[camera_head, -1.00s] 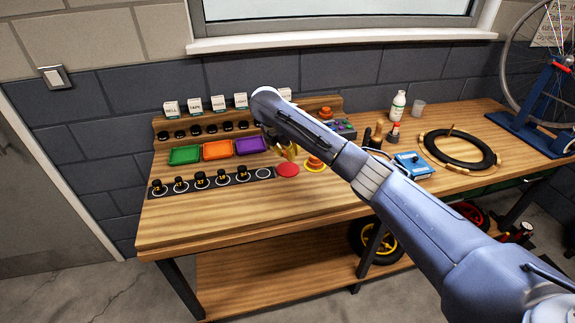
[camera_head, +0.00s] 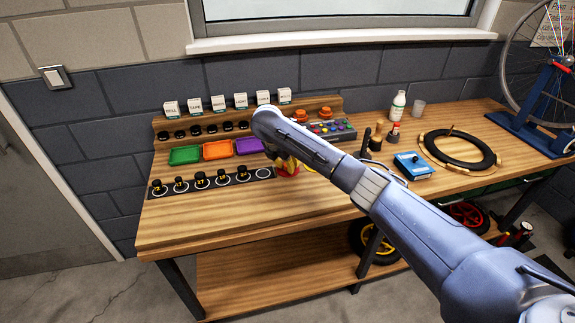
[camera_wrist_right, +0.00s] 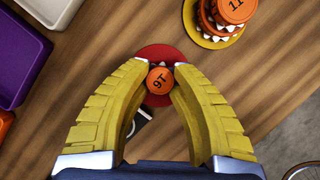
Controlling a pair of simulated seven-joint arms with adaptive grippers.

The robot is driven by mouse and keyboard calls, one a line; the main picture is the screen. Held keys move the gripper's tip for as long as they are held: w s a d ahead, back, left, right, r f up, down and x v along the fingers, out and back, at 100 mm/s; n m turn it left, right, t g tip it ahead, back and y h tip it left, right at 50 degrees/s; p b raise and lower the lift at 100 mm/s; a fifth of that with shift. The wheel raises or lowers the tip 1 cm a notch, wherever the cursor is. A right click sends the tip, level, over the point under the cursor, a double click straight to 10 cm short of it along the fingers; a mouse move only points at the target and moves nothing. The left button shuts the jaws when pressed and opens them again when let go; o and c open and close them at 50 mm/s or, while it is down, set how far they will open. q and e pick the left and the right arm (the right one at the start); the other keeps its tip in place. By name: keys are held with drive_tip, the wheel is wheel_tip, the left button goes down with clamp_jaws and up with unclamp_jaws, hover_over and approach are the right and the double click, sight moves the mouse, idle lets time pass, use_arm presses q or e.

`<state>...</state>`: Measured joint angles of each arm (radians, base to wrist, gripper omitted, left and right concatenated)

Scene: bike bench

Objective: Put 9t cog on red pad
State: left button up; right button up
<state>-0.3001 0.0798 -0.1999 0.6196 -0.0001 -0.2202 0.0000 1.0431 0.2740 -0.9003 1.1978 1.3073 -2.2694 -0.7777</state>
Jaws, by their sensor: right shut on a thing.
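The 9T cog (camera_wrist_right: 159,80), with an orange top marked 9T, is between the yellow fingertips of my right gripper (camera_wrist_right: 159,76) in the right wrist view. My right gripper is shut on it. The red pad (camera_wrist_right: 165,53) lies under or just below the cog; I cannot tell whether the cog touches it. In the head view my right gripper (camera_head: 286,165) is over the red pad (camera_head: 288,172), which is mostly hidden behind it. My left gripper is not in view.
An orange cog stack marked 11 (camera_wrist_right: 230,12) sits on a yellow pad (camera_wrist_right: 212,42) close by. Purple (camera_head: 249,145), orange (camera_head: 217,150) and green (camera_head: 185,155) trays lie left. A black strip (camera_head: 210,182) holds several dark cogs. The front bench top is clear.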

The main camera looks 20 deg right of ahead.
drive_tip(key=shift+f, duration=0.15)
drive_tip(key=o, duration=1)
drive_tip(key=v, duration=1.2)
drive_tip(key=shift+d, duration=0.1)
